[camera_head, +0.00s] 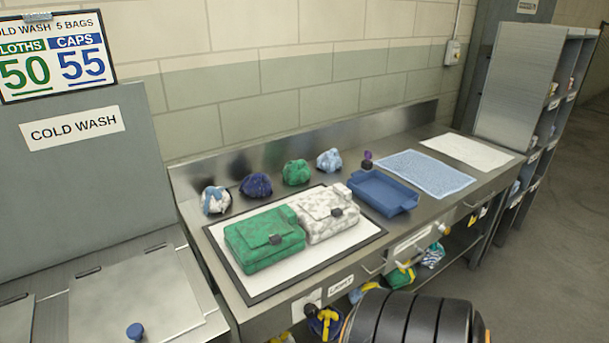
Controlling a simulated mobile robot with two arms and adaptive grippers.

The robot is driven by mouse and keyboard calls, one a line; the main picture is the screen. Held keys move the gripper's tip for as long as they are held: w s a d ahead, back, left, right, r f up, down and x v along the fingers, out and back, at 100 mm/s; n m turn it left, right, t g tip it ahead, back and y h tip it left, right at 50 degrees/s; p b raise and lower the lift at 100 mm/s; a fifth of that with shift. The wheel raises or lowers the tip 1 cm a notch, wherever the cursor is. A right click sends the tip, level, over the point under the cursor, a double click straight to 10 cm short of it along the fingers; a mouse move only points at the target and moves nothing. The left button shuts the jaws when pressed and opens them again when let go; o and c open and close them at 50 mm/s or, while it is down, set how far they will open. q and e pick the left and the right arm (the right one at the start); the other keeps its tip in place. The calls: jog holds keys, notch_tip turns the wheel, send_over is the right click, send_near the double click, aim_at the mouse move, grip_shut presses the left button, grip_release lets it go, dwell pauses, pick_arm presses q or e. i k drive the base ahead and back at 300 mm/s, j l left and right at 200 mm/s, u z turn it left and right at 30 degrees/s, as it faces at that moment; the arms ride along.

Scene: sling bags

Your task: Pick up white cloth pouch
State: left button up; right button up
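A white and grey patterned cloth pouch (326,213) with a flap and dark buckle lies on a dark-framed white mat (339,244) on the steel counter. It sits right beside a green patterned pouch (264,240), close to it or touching. A small white piece (342,190) shows at its back right corner. A crumpled white and blue cloth bundle (215,200) stands behind the mat on the left. Neither of my grippers shows in the view.
A dark blue bundle (256,186), a green bundle (297,172) and a light blue bundle (329,161) line the counter's back. A blue tray (383,193), a blue cloth (426,172) and a white sheet (466,152) lie to the right.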

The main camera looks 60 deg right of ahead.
aim_at(316, 231)
jog(key=z, duration=2.1)
